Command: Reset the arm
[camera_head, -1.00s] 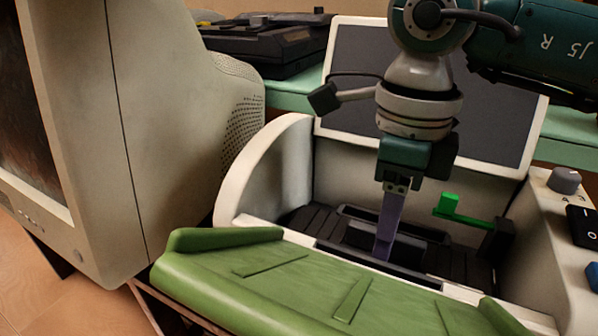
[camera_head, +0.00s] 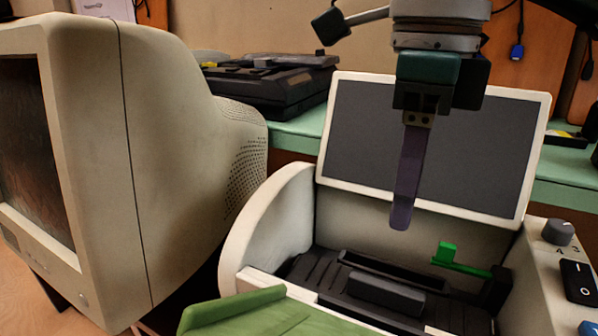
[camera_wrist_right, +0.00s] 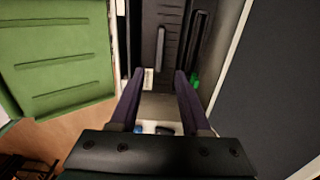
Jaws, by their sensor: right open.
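My right gripper (camera_head: 401,222) hangs from above in the head view, in front of the dark panel of the machine. Its purple fingers point down, one hiding the other there. In the right wrist view the gripper (camera_wrist_right: 158,75) has its two fingers apart with nothing held between them. The fingertips are above the machine's dark slotted bay (camera_head: 375,290), clear of it. A bright green lever (camera_head: 460,262) stands at the right of the bay, apart from the gripper. My left gripper is not in view.
A green padded cover (camera_head: 265,318) lies open at the front of the machine. A large beige monitor (camera_head: 165,150) stands close on the left. A knob (camera_head: 557,232) and black switch (camera_head: 577,282) are on the right side. A black device (camera_head: 270,90) sits behind on a green table.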

